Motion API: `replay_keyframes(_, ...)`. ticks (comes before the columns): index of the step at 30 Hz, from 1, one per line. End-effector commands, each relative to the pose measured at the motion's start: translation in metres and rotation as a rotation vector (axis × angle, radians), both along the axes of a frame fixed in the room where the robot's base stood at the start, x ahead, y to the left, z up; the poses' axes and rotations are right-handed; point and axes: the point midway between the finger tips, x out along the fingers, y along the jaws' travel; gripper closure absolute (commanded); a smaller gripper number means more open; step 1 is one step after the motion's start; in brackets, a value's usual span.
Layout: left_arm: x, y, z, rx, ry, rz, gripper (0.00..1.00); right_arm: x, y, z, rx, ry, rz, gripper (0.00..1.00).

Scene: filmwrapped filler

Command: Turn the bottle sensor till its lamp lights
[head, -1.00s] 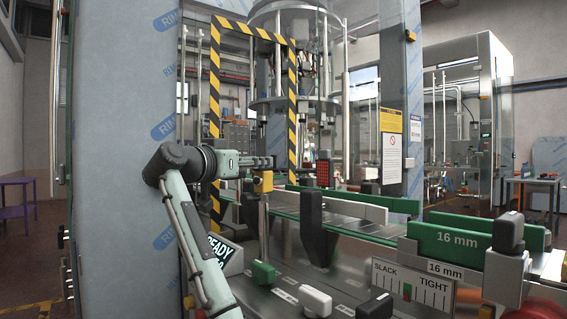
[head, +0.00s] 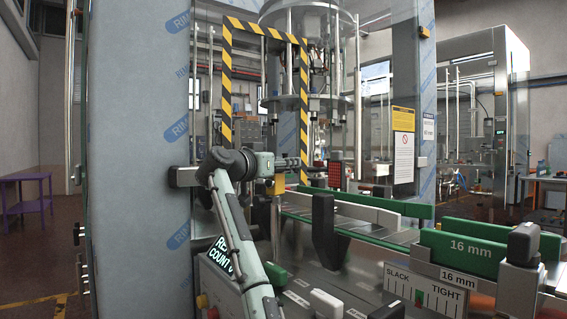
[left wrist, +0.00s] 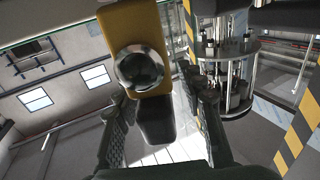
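The bottle sensor is a small yellow block (head: 277,186) on a thin upright post beside the conveyor. In the left wrist view the yellow block (left wrist: 117,22) shows large, with a shiny round part on its face and a dark piece below it. My left gripper (head: 297,163) reaches in from the left at the sensor's height. In the left wrist view its two dark fingers stand apart, one on each side of the dark piece, with gaps visible. I see no lit lamp on the sensor. My right gripper is not in view.
A red reflector (head: 335,175) stands across the conveyor (head: 350,222). Green guide rails (head: 475,250) run along it. A black-and-yellow striped frame (head: 226,90) surrounds the opening behind my gripper. A dark bracket (head: 324,225) and a SLACK/TIGHT scale (head: 425,290) are nearby. The display (head: 221,257) is partly hidden by my arm.

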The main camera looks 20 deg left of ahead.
Motion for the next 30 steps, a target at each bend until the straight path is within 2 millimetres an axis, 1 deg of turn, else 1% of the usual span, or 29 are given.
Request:
replay_keyframes(1, 0.000, 0.000, 0.000, 0.000, 0.000, 0.000, 0.68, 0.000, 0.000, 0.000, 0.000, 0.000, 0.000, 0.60)
replay_keyframes(9, 0.000, 0.000, 0.000, 0.000, 0.000, 0.000, 1.00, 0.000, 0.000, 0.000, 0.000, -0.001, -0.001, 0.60)
replay_keyframes(17, 0.000, 0.003, 0.001, 0.003, -0.007, -0.015, 1.00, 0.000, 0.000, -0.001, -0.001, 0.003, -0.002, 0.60)
replay_keyframes(21, -0.001, 0.003, 0.001, 0.007, -0.013, -0.078, 1.00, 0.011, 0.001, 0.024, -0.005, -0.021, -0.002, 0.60)
replay_keyframes(24, -0.001, -0.001, -0.001, 0.008, 0.000, -0.159, 1.00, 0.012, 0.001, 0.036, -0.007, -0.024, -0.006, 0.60)
replay_keyframes(26, -0.002, -0.004, 0.001, 0.005, 0.002, -0.218, 1.00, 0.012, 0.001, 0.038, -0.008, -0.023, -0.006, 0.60)
replay_keyframes(30, -0.004, -0.009, 0.000, 0.003, 0.004, -0.329, 1.00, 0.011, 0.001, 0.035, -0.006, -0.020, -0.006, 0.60)
